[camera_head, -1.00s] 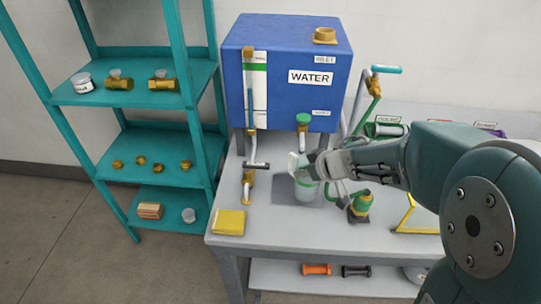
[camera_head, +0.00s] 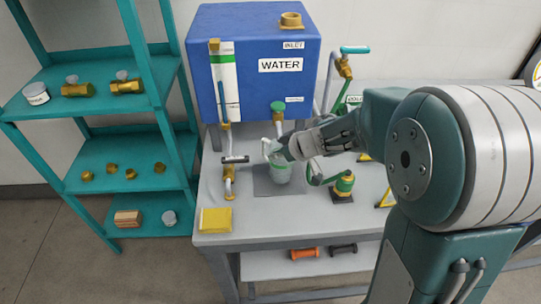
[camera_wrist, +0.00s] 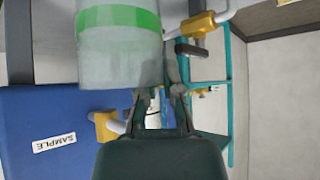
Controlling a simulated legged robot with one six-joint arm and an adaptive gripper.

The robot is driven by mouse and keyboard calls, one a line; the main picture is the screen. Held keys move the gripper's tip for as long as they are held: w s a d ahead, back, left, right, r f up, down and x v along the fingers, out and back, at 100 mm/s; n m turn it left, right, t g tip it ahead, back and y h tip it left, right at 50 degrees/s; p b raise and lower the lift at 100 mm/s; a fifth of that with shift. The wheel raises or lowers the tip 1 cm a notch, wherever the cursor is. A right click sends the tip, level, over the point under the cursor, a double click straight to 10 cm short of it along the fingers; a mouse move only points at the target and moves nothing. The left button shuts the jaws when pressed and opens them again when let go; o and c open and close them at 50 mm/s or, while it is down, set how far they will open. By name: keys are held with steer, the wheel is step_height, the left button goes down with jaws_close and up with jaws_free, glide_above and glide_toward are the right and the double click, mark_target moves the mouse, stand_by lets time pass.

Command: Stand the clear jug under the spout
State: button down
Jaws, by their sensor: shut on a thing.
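The clear jug (camera_head: 281,172) has a green band and is upright over the dark grey pad on the bench. It also shows in the wrist view (camera_wrist: 118,62), large and partly cut off at the top. My gripper (camera_head: 288,149) is at the jug's upper part and shut on it; the fingers (camera_wrist: 160,95) show against the jug's side in the wrist view. The spout with a green knob (camera_head: 277,107) comes from the blue water tank (camera_head: 262,95), just above and behind the jug. I cannot tell whether the jug's base touches the pad.
A green and brass fitting (camera_head: 343,184) stands close right of the jug. A yellow block (camera_head: 215,219) lies at the bench's front left. Pipework with a T-handle (camera_head: 235,159) is left of the jug. A teal shelf (camera_head: 75,140) with brass parts stands at left.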

steer(key=shift+a+f, duration=0.55)
steer(key=shift+f, duration=0.1)
steer(key=c, duration=0.9)
jaws_free()
steer(key=shift+d, duration=0.35)
steer(key=shift+o, duration=0.5)
steer(key=shift+d, duration=0.2)
steer(key=s+d+r+m+t+h, duration=0.2)
steer(key=d+r+t+h, duration=0.15)
steer(key=d+r, duration=0.45)
steer(key=s+d+r+m+t+h, duration=0.2)
steer(key=d+r+m+t, duration=0.15)
steer(key=r, duration=0.95)
steer(key=s+d+f+m+g+h, duration=0.2)
steer(key=s, duration=0.4)
steer(key=s+d+f+m+g+h, duration=0.1)
steer(key=s+d+m+h, duration=0.15)
steer(key=s, duration=0.25)
steer(key=s+a+f+g+y, duration=0.3)
steer(key=s+a+f+g, duration=0.1)
steer(key=s, duration=0.5)
steer(key=shift+s+a+f+n, duration=0.35)
steer(key=shift+a+f, duration=0.15)
steer(key=shift+a, duration=0.6)
